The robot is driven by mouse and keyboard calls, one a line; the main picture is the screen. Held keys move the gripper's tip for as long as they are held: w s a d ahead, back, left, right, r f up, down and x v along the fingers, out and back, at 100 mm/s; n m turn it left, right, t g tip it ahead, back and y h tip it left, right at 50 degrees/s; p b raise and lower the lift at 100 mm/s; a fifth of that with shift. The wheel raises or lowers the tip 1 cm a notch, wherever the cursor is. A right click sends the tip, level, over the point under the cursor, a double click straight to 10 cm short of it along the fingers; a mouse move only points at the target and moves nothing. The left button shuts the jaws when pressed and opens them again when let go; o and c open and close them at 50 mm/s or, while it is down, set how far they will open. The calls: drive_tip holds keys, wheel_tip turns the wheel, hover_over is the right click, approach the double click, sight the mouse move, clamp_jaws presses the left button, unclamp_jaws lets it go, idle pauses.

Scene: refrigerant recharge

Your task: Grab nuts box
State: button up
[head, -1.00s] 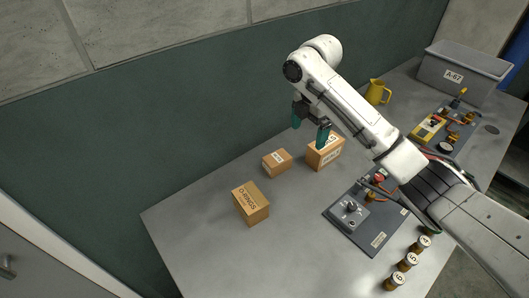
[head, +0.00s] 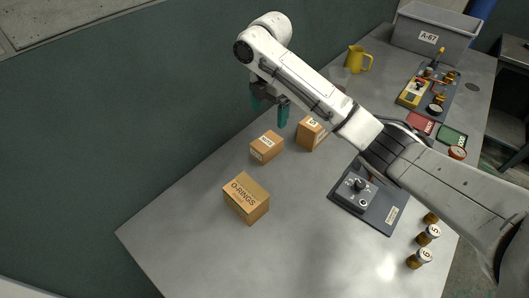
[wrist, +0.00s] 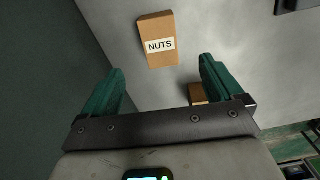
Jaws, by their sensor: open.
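The nuts box (wrist: 158,40) is a small brown carton with a white NUTS label, ahead of my fingers in the wrist view. In the head view it appears to be the small middle carton (head: 266,148), whose label is too small to read. My gripper (head: 269,110) has green fingers and hangs above and behind that carton, near the wall. In the wrist view my gripper (wrist: 161,68) is open and empty, with the nuts box beyond the gap between its fingertips.
The larger O-RINGS box (head: 246,198) stands front left. A yellow jug (head: 357,59), a grey A-67 bin (head: 433,33) and a control panel (head: 362,198) lie right. The dark wall is close behind.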

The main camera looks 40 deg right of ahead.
sight(267, 141)
wheel_tip(267, 141, down, 3)
drive_tip(key=shift+r+b, duration=0.1)
drive_tip(key=shift+b, duration=0.65)
wheel_tip(267, 141, down, 5)
drive_tip(key=shift+a+f+p, duration=0.15)
drive_tip(key=shift+f+p, duration=0.2)
drive_tip(key=shift+f, duration=1.05)
drive_tip(key=shift+a+f+p, duration=0.15)
drive_tip(key=shift+f+p, duration=0.2)
drive_tip(key=shift+f, duration=1)
drive_tip(key=c, duration=1.2)
